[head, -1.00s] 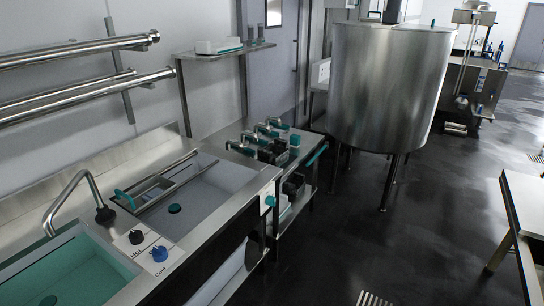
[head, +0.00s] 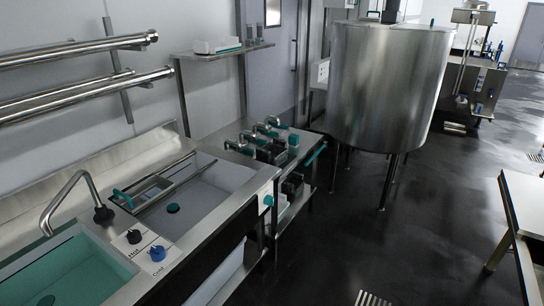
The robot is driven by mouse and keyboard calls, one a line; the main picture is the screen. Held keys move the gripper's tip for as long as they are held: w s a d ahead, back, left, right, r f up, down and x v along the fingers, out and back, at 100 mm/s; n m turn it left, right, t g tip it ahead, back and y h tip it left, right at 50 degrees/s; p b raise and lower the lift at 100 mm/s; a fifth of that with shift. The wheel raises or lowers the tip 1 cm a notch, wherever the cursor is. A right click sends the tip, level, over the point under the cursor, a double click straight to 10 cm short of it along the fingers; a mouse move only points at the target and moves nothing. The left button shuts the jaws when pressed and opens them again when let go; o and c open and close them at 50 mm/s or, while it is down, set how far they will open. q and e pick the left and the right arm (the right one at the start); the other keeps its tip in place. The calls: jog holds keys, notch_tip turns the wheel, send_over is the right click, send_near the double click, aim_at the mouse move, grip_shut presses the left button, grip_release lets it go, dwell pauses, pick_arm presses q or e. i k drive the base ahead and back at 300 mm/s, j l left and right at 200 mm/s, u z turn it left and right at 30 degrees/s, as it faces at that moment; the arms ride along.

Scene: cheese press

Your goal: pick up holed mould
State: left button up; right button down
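I cannot make out a holed mould in the head view. Several small dark and teal items (head: 268,150) sit on the counter right of the sink, too small to identify as moulds. Neither of my grippers is in view.
A double sink with a teal left basin (head: 75,275), a grey basin (head: 205,190) and a faucet (head: 72,197) lies at left. A large steel vat (head: 385,85) stands on legs at back centre. A table edge (head: 520,235) is at right. The dark floor (head: 420,220) between is clear.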

aim_at(274, 154)
jog(key=i+l, duration=0.9)
jog(key=i, duration=0.2)
